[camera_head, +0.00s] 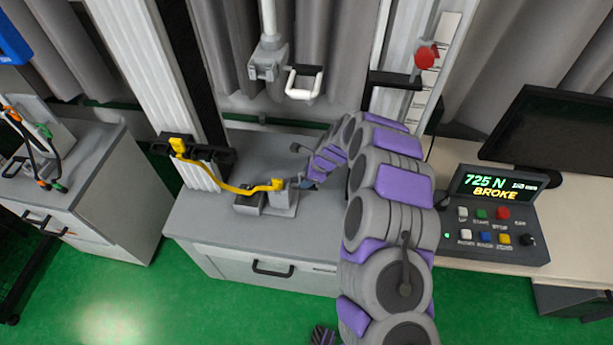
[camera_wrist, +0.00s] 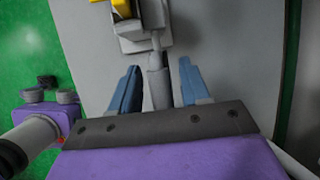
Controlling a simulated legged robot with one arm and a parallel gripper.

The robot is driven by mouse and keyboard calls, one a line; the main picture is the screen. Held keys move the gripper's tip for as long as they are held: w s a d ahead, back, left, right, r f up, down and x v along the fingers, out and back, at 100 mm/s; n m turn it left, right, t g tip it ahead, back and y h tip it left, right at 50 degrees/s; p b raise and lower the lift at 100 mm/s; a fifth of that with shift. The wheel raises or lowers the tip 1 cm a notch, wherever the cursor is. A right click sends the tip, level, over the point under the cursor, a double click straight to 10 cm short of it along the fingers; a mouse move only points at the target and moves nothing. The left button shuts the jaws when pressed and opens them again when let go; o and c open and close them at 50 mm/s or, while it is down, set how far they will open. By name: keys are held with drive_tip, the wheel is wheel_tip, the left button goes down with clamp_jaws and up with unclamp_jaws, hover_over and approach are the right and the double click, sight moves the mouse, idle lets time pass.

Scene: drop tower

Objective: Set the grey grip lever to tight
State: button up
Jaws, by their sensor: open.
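The grey grip lever (camera_wrist: 158,86) runs down from the lower clamp in the wrist view. My gripper (camera_wrist: 159,66) is open, with one blue finger on each side of the lever and a visible gap at both. The lower clamp (camera_head: 285,204) sits on the grey bench top in the head view, with a yellow strap end in it; its yellow part also shows at the top of the wrist view (camera_wrist: 107,1). In the head view my gripper (camera_head: 302,184) is beside the clamp's right side, and I cannot make out the lever there.
A yellow strap (camera_head: 232,188) runs left from the clamp to a black bracket. A white handle (camera_head: 304,84) hangs under the upper head. The control box (camera_head: 492,215) at right reads "725 N BROKE". A grey drawer cabinet (camera_head: 110,190) stands at left.

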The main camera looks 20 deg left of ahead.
drive_tip(key=p+v, duration=0.3)
drive_tip(key=v, duration=1.3)
drive_tip(key=shift+r, duration=0.3)
drive_tip(key=shift+d, duration=0.1)
